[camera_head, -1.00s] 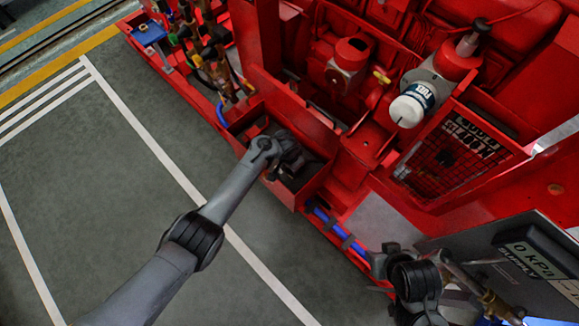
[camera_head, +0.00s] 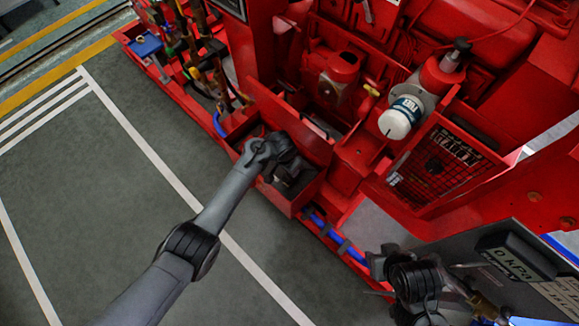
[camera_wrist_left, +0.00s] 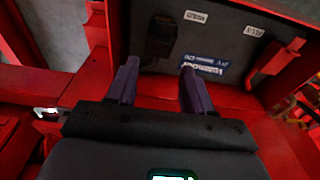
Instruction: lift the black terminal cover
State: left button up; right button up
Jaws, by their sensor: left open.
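A dark battery (camera_wrist_left: 225,45) with a blue-and-white label fills the upper part of the left wrist view. A black terminal cover (camera_wrist_left: 162,38) stands on it near the upper middle, by a small white tag. My left gripper (camera_wrist_left: 156,80) is open, its two purple-grey fingers pointing toward the battery. The cover shows in the space between and beyond the fingertips; I see no contact. In the head view my left gripper (camera_head: 287,165) is over the red battery box (camera_head: 290,203) and hides much of its inside. My right arm's dark end (camera_head: 405,275) is at the lower right; its fingers are not clear.
Red box walls enclose the battery closely. Blue hose (camera_head: 335,235) runs beside the box. A grey panel with a pressure display (camera_head: 515,255) is near my right arm. Green floor (camera_head: 110,210) is open at left.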

pick_arm(q)
notch_tip(320, 180, up, 6)
jog(key=p, duration=0.3)
jog(key=shift+s+a, duration=0.25)
jog(key=shift+s, duration=0.1)
